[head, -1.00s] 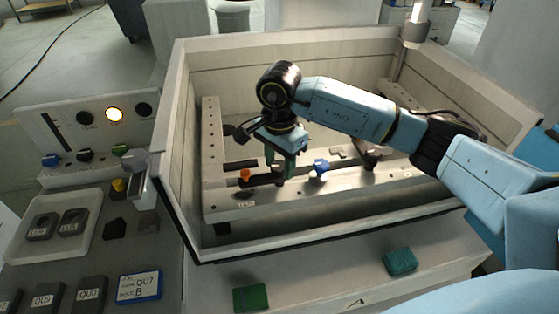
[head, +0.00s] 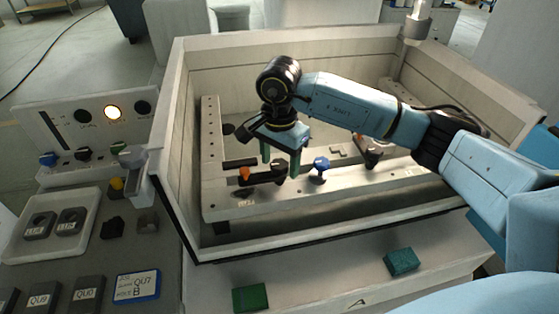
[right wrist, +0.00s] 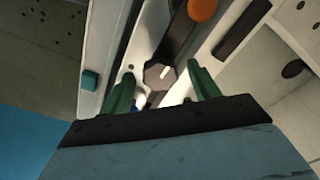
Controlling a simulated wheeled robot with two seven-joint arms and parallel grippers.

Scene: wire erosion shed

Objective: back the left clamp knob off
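In the right wrist view a dark grey, many-sided knob (right wrist: 160,75) with a white mark lies between the green fingers of my right gripper (right wrist: 160,68). Both fingers stand apart from it with a gap on each side. In the head view my right gripper (head: 280,168) points down over the front rail, fingers spread. An orange knob (head: 245,174) is just left of it; it also shows at the top of the right wrist view (right wrist: 202,9). A blue knob (head: 320,164) stands to the right. I cannot tell the grey knob's height relative to the fingertips. My left gripper is out of view.
A control panel (head: 97,125) with a lit lamp stands at the left. Green blocks (head: 250,297) and (head: 402,261) lie in front of the tank.

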